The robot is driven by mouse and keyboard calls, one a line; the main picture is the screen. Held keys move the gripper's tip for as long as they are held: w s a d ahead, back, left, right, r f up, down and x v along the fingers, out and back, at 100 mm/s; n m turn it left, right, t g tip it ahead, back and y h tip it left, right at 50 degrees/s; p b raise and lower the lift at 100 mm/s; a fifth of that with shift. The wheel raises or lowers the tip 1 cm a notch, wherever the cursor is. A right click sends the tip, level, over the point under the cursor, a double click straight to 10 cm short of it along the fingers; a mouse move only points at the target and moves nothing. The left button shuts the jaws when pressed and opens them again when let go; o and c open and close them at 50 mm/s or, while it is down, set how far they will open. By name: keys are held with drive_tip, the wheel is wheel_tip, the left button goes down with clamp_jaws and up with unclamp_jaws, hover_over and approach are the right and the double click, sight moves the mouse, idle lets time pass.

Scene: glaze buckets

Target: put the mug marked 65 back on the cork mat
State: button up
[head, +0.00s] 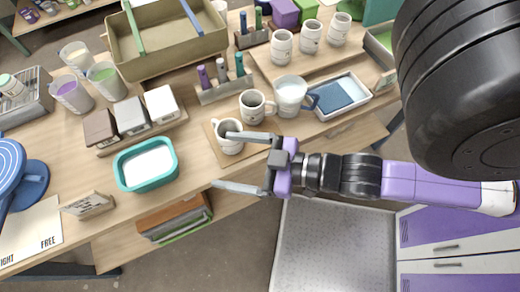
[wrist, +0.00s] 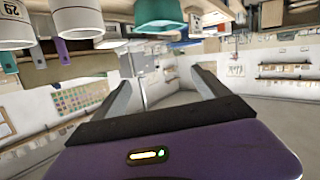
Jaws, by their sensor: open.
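A white speckled mug (head: 229,147) stands on the brown cork mat (head: 213,148) near the table's front edge, with its handle toward the upper left. A similar mug (head: 252,108) stands just behind it to the right. No number is legible on either in the head view. My gripper (head: 222,160) is open, its fingers pointing left. The upper finger crosses over the near mug in the head view; contact cannot be told. The lower finger is out past the table edge. The wrist view, which looks upside down, shows nothing between the fingers (wrist: 160,90).
A white pitcher (head: 290,93) with a blue handle and a blue-white tray (head: 342,96) stand to the right. A teal basin (head: 146,164) is left of the mat. Several mugs (head: 311,37) stand at the back. A small sign (head: 88,204) is at the front left.

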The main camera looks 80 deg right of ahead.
drive_tip(key=s+a, duration=0.4)
drive_tip(key=s, duration=0.2)
drive_tip(key=shift+s+a+m+g+y, duration=0.2)
drive_tip(key=shift+s+m+g+y, duration=0.1)
drive_tip(key=shift+g, duration=0.1)
drive_tip(key=shift+f, duration=0.1)
